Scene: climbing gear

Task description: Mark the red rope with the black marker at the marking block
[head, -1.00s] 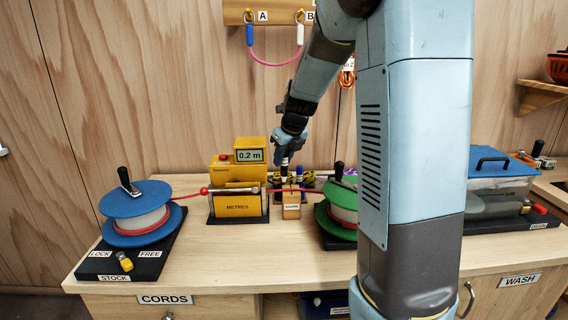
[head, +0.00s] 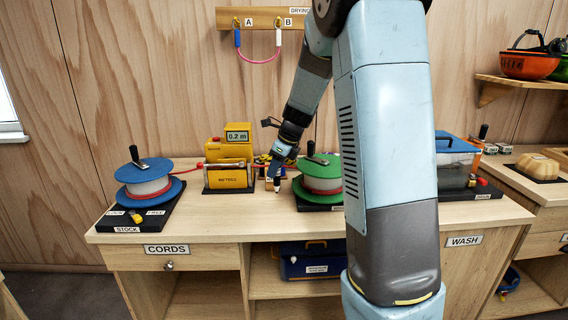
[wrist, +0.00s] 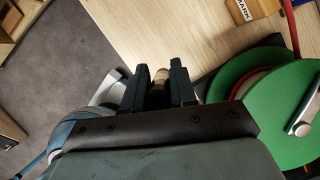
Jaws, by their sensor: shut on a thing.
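My gripper (head: 278,176) is shut on the black marker (head: 277,187), which points down with a pale band near its dark lower end. In the wrist view a pale end (wrist: 161,77) shows between my two fingers. The marking block (wrist: 254,8), a small wooden block labelled MARK, is apart from my gripper at the wrist view's upper right. In the head view my gripper partly hides it. The red rope (wrist: 291,28) runs past the block; it also shows left of the yellow meter in the head view (head: 190,168). Whether the rope carries a mark cannot be told.
The blue stock reel (head: 146,168) is left, the yellow metre counter (head: 230,165) reading 0.2 m beside it. The green reel (head: 330,172) stands close right of my gripper. A blue-lidded tank (head: 455,165) is farther right. Bare bench top (head: 215,215) lies in front.

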